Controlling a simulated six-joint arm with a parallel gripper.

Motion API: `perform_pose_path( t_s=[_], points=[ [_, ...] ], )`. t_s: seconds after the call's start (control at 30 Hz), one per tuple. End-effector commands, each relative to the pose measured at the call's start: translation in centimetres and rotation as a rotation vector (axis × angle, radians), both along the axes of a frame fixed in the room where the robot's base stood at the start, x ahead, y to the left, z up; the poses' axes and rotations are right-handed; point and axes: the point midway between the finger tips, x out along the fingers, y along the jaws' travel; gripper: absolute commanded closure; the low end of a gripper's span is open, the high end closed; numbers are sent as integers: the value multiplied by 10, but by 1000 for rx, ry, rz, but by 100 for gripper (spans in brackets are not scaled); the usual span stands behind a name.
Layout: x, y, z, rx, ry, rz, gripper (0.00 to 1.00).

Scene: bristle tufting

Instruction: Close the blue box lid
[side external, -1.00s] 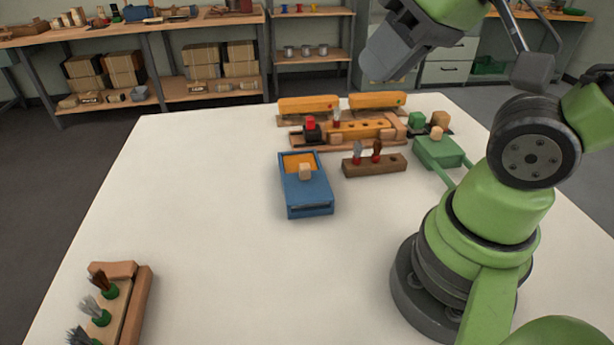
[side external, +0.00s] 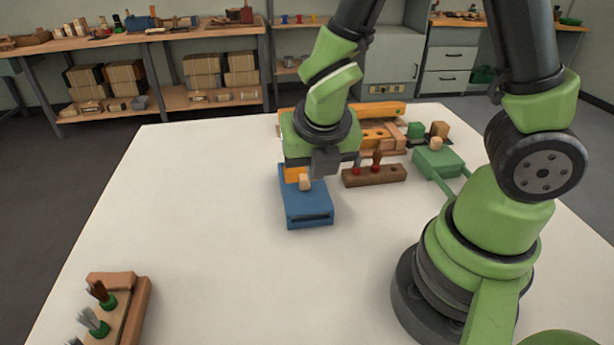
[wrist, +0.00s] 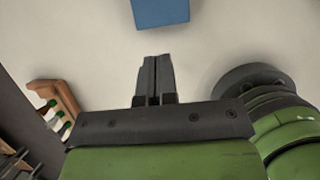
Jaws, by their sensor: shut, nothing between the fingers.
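The blue box (side external: 307,208) stands on the white table below my gripper in the side view. Its sliding blue lid carries a pale wooden knob (side external: 305,182). The lid is partly open, and an orange interior shows at the far end, partly hidden by my gripper. My gripper (side external: 325,162) is over that far end, close to the knob; I cannot tell whether it touches. In the wrist view my gripper's fingers (wrist: 157,60) are together and empty, and part of the blue box (wrist: 160,12) shows at the top edge.
A brown block with brushes (side external: 374,175) stands right of the box. A green box (side external: 438,161) lies farther right. Orange and wooden pieces (side external: 380,112) stand behind. A wooden rack with brushes (side external: 125,305) is at front left. The table left of the box is clear.

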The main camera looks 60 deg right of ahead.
Motion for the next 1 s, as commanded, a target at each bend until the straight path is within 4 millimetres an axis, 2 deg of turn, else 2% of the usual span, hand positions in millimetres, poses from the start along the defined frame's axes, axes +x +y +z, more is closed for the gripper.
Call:
perform_pose_path(
  t_s=[0.8,1.0],
  points=[
    [20,-23,-80,4,8,-7,100],
    [42,-43,-79,6,0,-12,100]
  ],
)
